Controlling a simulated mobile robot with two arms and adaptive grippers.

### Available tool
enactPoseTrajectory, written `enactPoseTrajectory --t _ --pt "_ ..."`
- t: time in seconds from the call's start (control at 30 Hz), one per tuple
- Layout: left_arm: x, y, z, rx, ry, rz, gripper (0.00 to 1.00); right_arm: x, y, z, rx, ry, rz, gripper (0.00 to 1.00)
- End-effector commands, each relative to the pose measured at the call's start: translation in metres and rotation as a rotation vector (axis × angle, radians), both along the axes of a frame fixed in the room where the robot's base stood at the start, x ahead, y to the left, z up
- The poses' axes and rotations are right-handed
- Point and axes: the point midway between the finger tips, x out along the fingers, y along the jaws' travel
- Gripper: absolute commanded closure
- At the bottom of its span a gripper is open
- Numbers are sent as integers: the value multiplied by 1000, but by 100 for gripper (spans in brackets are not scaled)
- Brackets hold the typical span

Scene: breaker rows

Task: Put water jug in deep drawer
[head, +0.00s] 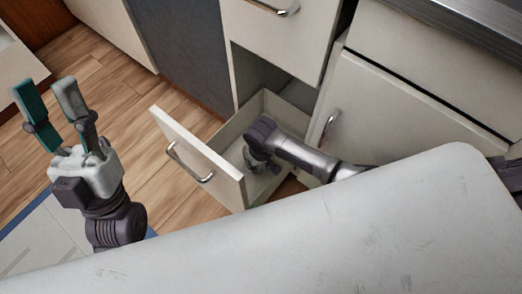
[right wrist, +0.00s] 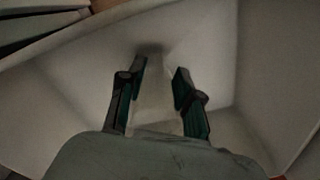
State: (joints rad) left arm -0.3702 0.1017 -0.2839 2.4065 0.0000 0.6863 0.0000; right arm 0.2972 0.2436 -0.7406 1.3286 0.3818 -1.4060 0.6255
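My left gripper (head: 46,92) is open and empty, raised over the wood floor at the left of the head view. My right arm reaches into the open deep drawer (head: 205,152), with the right gripper (head: 258,168) low inside it. In the right wrist view the right gripper's fingers (right wrist: 160,82) stand apart, with pale drawer surfaces around them. A faint pale patch shows between the fingers; I cannot tell whether it is the water jug or the drawer. No water jug can be clearly made out in either view.
A cabinet door (head: 400,125) with a metal handle stands right of the drawer, and another drawer front (head: 275,38) is above. Free floor (head: 150,95) lies to the left.

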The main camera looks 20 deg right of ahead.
Motion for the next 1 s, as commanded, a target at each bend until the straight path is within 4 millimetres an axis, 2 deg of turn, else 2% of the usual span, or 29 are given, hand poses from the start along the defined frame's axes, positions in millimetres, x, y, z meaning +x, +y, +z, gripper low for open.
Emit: enactPoseTrajectory --t 0.1,0.27,0.5,0.73,1.0 --pt "23 -5 -5 45 144 7 60 0 0 10 1 0 0 66" --pt "51 -9 -21 103 335 18 60 0 0 20 1 0 0 66" --pt "82 -12 -60 186 622 33 60 0 0 30 1 0 0 66" --pt "97 -9 -105 261 897 47 60 0 0 40 1 1 -1 66" --pt "95 0 -161 345 1224 62 60 0 0 52 1 1 -1 66"
